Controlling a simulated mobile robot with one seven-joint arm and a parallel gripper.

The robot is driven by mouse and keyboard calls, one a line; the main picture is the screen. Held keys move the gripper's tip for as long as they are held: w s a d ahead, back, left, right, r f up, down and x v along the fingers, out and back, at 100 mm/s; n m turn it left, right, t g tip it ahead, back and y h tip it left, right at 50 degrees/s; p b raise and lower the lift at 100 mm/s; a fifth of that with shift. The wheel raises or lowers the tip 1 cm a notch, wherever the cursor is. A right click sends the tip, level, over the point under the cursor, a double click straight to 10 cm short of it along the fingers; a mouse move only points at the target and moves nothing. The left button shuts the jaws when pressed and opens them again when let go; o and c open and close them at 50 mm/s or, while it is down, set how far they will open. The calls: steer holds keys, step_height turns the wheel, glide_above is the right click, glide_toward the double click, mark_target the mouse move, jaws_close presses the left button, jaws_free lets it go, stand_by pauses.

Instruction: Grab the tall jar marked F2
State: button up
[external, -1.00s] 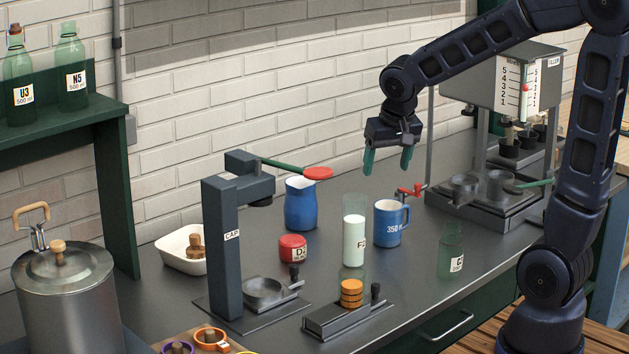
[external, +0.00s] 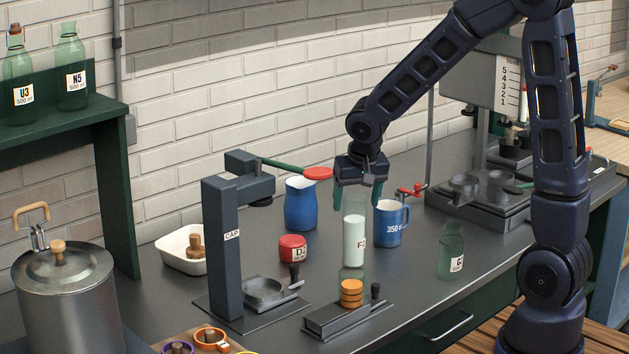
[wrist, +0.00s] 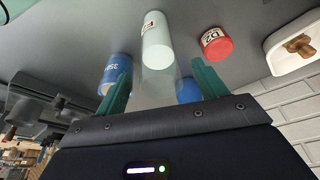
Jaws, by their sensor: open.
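The tall jar marked F2 (external: 354,240) is clear glass with white contents and stands upright on the dark bench, between the red jar and the blue mug. In the wrist view the jar (wrist: 157,42) points up between my fingers. My gripper (external: 357,207) is open, fingers pointing down, one on each side of the jar's upper part in the external view. The wrist view also shows my gripper's green fingers (wrist: 160,88) apart with the clear top of the jar between them. I cannot tell whether either finger touches the glass.
A blue 350 mug (external: 390,224) stands close on the right, a blue jug (external: 300,205) behind left, and a red jar marked D (external: 292,248) to the left. A green bottle (external: 451,252) is at right.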

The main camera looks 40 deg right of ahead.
mark_target(355, 214)
steer(key=shift+x, duration=2.65)
steer(key=shift+d, duration=0.15)
steer(key=shift+c, duration=0.4)
steer(key=shift+r, duration=0.1)
jaws_close()
